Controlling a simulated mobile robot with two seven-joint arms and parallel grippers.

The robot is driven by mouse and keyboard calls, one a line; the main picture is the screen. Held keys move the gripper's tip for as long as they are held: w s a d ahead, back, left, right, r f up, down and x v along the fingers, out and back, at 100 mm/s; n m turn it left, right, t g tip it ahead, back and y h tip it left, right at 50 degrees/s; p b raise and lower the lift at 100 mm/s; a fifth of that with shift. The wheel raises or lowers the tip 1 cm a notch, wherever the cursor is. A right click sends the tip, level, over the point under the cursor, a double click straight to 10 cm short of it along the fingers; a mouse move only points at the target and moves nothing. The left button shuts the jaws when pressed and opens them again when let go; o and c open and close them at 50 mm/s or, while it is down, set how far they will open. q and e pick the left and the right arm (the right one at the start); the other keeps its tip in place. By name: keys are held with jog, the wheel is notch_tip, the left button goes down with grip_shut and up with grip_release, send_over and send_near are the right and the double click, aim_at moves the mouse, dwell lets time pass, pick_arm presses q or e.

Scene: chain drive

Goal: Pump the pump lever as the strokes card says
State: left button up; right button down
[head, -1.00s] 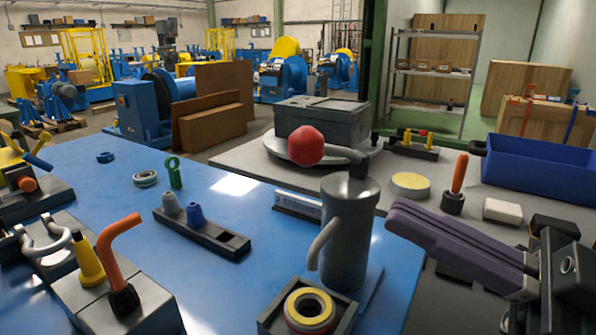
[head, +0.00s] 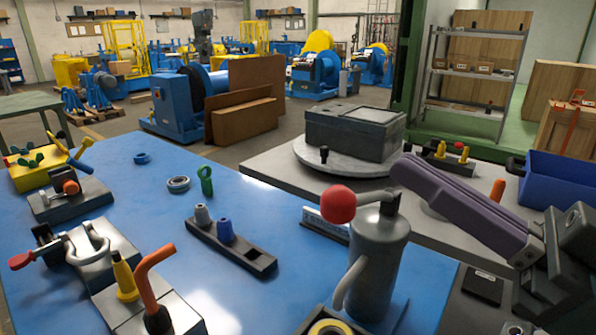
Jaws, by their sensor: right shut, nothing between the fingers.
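The pump (head: 376,262) is a grey upright cylinder with a curved spout, standing at the right of the blue table. Its lever ends in a red knob (head: 338,204) at the pump's upper left, about level with the pump's top. A small card stand (head: 325,226) with a white face is partly hidden behind the pump; its writing is too small to read. My right gripper (head: 402,172) has purple fingers, shut and empty, coming in from the right. Its tips are just above the pump's top right; I cannot tell whether they touch the lever. My left gripper is out of view.
A dark rack (head: 262,262) with grey and blue plugs lies left of the pump. A tray with a yellow-topped ring (head: 330,328) is cut off in front. A blue bin (head: 560,182) stands at the right. The table's middle is largely clear.

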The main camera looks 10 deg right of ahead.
aim_at(364, 195)
jog(key=p+x, duration=0.1)
jog(key=x, duration=0.5)
jog(key=f, duration=0.2)
jog(key=f+b, duration=0.1)
jog(key=f, duration=0.1)
jog(key=shift+s+d+f, duration=0.15)
jog(key=shift+s+d, duration=0.05)
jog(key=shift+s, duration=0.05)
notch_tip(364, 195, down, 8)
jog(key=s+a+n+g+y+b, duration=0.1)
jog(key=a+n+g+y+b, duration=0.1)
jog(key=n+b, duration=0.4)
jog(key=shift+s+n+b, duration=0.3)
jog(key=shift+b, duration=0.05)
